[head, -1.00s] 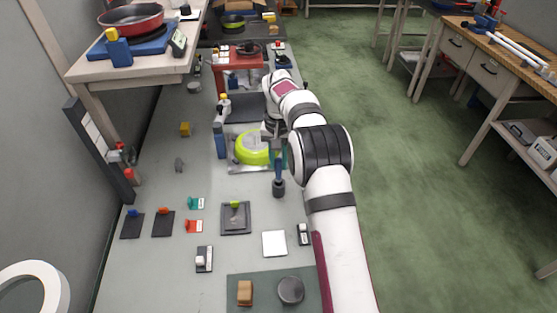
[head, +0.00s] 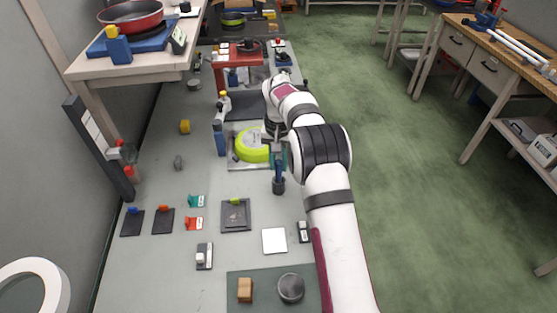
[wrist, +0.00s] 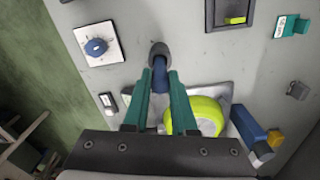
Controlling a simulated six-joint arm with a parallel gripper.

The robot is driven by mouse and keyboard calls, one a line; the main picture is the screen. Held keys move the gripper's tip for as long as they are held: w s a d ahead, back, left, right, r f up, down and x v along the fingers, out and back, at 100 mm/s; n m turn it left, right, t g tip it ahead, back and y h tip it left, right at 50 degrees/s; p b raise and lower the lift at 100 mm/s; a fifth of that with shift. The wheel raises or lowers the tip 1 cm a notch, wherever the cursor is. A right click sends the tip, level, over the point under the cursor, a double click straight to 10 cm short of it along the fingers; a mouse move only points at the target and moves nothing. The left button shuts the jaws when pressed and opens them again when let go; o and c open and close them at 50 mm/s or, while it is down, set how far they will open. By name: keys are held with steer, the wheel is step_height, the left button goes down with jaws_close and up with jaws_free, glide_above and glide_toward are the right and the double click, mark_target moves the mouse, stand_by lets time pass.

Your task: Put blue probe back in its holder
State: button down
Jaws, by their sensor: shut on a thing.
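My gripper (wrist: 158,100) has two teal fingers, shut on the blue probe (wrist: 159,78). In the head view the gripper (head: 278,160) is beside the lime-green pan (head: 252,146), partly covered by my arm. The blue probe (head: 279,173) points down, roughly upright, with its lower end at the mouth of a dark round holder (head: 279,188). In the wrist view the holder (wrist: 159,48) lies just beyond the fingertips, in line with the probe. I cannot tell how deep the probe sits in it.
The lime pan also shows close to the fingers in the wrist view (wrist: 196,117). A white plate with a blue knob (wrist: 96,46) lies left of the holder there. A dark tray (head: 236,226) and a white square (head: 274,241) lie nearer in the head view.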

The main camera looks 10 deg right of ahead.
mark_target(279, 182)
steer(key=shift+f, duration=2)
steer(key=c, duration=0.6)
jaws_free()
steer(key=shift+c, duration=0.2)
steer(key=shift+r, duration=0.1)
step_height(279, 182, up, 16)
steer(key=shift+f, duration=0.2)
